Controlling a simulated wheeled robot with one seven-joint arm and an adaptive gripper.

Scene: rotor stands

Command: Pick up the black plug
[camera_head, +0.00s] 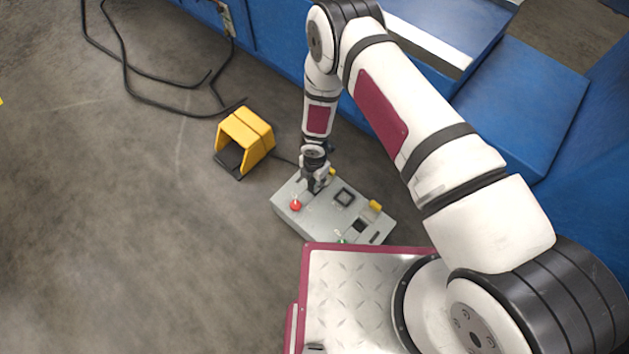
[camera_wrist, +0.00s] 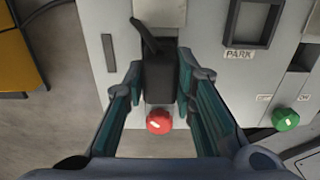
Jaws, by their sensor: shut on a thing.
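The black plug (camera_wrist: 160,84) is a dark block with a short black lever or stub rising from its far end. It sits over the grey control box (camera_head: 318,222), near the red button (camera_wrist: 159,121). My gripper (camera_wrist: 159,74) has its teal-lined fingers on both sides of the plug and is shut on it. In the head view my gripper (camera_head: 312,184) is low over the far left part of the box, and the plug is mostly hidden there. I cannot tell whether the plug is seated or lifted.
A square black frame (camera_wrist: 252,23) marked PARK is right of the plug. A green button (camera_wrist: 285,119) is further right. A yellow foot pedal (camera_head: 247,138) stands on the floor left of the box. Black cable (camera_head: 150,100) lies behind it. Blue cabinets (camera_head: 520,95) stand at the back right.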

